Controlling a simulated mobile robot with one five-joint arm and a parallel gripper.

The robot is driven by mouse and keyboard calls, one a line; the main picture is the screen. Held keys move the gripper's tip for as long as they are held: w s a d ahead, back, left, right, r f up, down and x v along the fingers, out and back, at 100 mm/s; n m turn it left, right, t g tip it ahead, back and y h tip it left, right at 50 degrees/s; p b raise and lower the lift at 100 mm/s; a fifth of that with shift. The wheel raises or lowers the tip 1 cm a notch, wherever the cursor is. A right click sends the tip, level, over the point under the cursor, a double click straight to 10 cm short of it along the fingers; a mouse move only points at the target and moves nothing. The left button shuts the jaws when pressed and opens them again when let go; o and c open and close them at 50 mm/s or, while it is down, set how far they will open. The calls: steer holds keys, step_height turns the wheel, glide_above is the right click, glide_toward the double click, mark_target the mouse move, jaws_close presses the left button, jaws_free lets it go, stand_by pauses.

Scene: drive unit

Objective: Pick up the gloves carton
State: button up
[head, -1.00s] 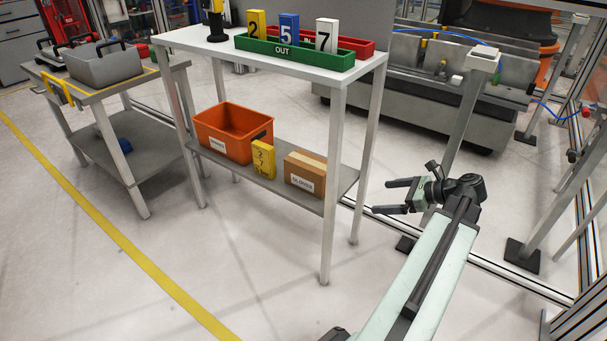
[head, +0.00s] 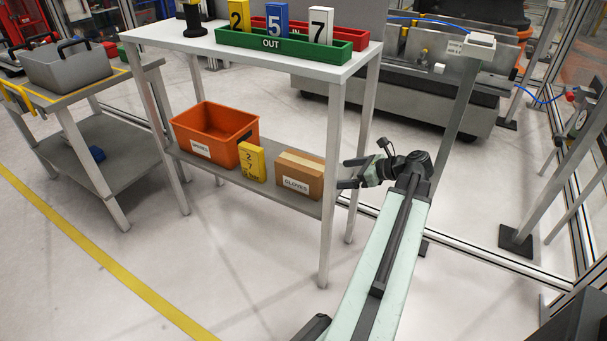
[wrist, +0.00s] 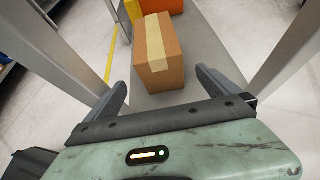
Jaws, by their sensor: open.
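The gloves carton (head: 298,176) is a brown cardboard box with a white GLOVES label, standing on the right end of the lower shelf. My gripper (head: 346,172) is open and empty, just right of the carton, near the shelf's right end and beside the front leg. In the wrist view the carton (wrist: 158,52) shows its tan tape strip and lies ahead of the gap between my open fingers (wrist: 160,88). The fingers are apart from it.
A yellow block (head: 251,161) stands left of the carton, then an orange bin (head: 213,147). The white top shelf (head: 187,37) is above, holding a green OUT tray (head: 285,47). Table legs (head: 332,190) flank my gripper. The grey lower shelf (head: 230,172) has some bare room in front.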

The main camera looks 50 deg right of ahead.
mark_target(309, 164)
steer(key=w+a, duration=0.1)
steer(key=w, duration=0.5)
steer(key=w+a, duration=0.1)
steer(key=w, duration=0.3)
steer(key=shift+w+a, duration=0.1)
steer(key=shift+a, duration=0.2)
steer(key=b+x, duration=0.2)
steer(key=x, duration=0.3)
steer(key=shift+f+b, duration=0.15)
steer(key=shift+b, duration=0.15)
steer(key=shift+w, duration=0.1)
steer(key=c, duration=1.7)
